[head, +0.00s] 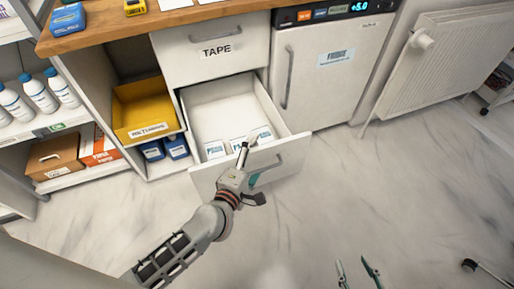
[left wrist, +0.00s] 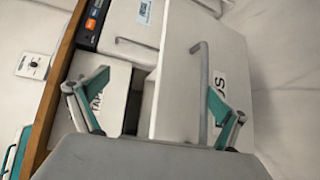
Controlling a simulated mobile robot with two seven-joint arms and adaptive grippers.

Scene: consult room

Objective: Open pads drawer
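The pads drawer (head: 290,153) is pulled well out below the drawer labelled TAPE (head: 217,50). Several white packs with blue print (head: 215,149) lie inside it. In the left wrist view its white front (left wrist: 175,95) carries a grey bar handle (left wrist: 204,90) and a partly hidden label ending in S (left wrist: 218,85). My left gripper (head: 252,164) is at the drawer front, covering part of it in the head view. In the left wrist view its fingers (left wrist: 160,112) are spread wide, with the handle between them, apparently not gripped. My right gripper (head: 358,273) is open and empty over the floor.
A small fridge (head: 333,66) stands right of the drawers, and a radiator (head: 450,58) is beyond it. Left are a yellow bin (head: 143,107) and shelves with bottles (head: 38,95) and boxes. The wooden counter (head: 120,28) overhangs above. The marble floor (head: 380,190) in front is clear.

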